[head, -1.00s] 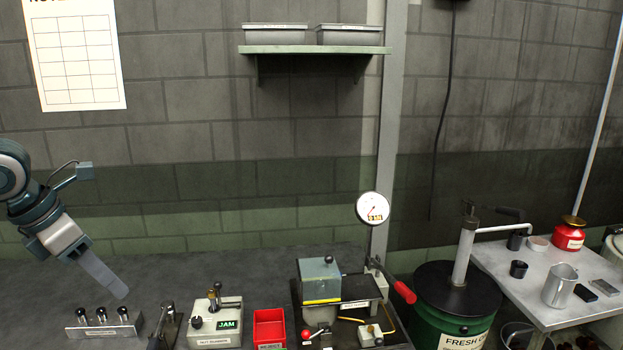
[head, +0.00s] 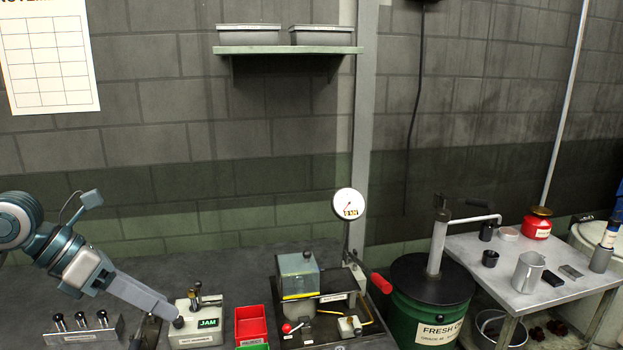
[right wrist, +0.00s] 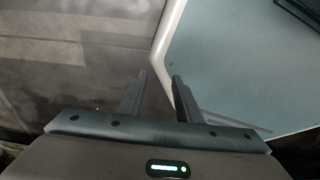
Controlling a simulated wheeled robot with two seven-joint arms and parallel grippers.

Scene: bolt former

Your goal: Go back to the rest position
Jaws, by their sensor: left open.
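My left gripper (head: 168,308) shows in the head view at the lower left, its arm reaching down and right. My right gripper (right wrist: 160,76) shows in the right wrist view. Its two dark fingers stand apart with nothing between them. A pale blue-grey panel with a light edge lies beyond its fingers. The right gripper is not in the head view.
A metal rack with black-knobbed pins (head: 85,334) stands lower left. A shelf (head: 290,50) hangs above.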

